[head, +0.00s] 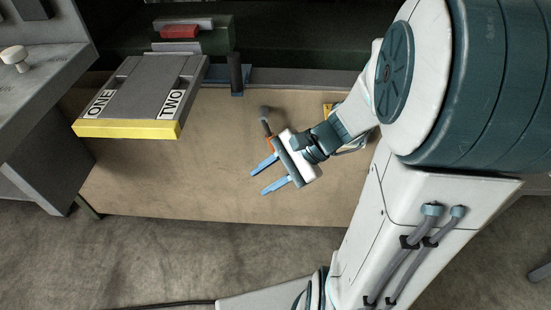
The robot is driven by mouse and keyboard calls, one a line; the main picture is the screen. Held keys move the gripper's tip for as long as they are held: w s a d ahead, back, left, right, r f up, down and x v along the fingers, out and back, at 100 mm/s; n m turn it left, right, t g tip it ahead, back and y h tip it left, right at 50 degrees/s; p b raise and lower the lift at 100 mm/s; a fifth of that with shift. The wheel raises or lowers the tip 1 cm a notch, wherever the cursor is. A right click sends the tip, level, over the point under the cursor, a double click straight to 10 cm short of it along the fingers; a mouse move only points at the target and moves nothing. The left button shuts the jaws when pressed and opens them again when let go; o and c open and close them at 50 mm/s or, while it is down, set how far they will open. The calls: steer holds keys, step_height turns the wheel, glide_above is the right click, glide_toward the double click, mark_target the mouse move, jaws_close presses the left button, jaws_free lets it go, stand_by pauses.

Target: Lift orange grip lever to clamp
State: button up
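My gripper (258,182) is over the brown table, with its two blue fingers apart and pointing to the lower left. Nothing shows between the fingers. A small orange part (268,143), which looks like the orange grip lever, shows just behind the gripper's upper left side. A dark grey rod with a rounded end (264,114) extends up from it. The gripper body hides the rest of this part. I cannot tell whether the gripper touches it or whether the lever is raised or lowered.
A grey block with a yellow front edge, marked ONE and TWO (135,100), stands at the left. Behind it is a red block (180,31) on a green body. A dark post on a blue base (236,74) stands near the back. The table's front left is clear (170,180).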

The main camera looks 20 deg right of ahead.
steer(key=s+r+n+g+h+p, duration=0.1)
steer(key=s+r+n+h+p, duration=0.2)
steer(key=r+n+p, duration=0.1)
steer(key=shift+s+d+r+h, duration=0.3)
steer(key=shift+d+r, duration=0.1)
steer(key=shift+r, duration=0.25)
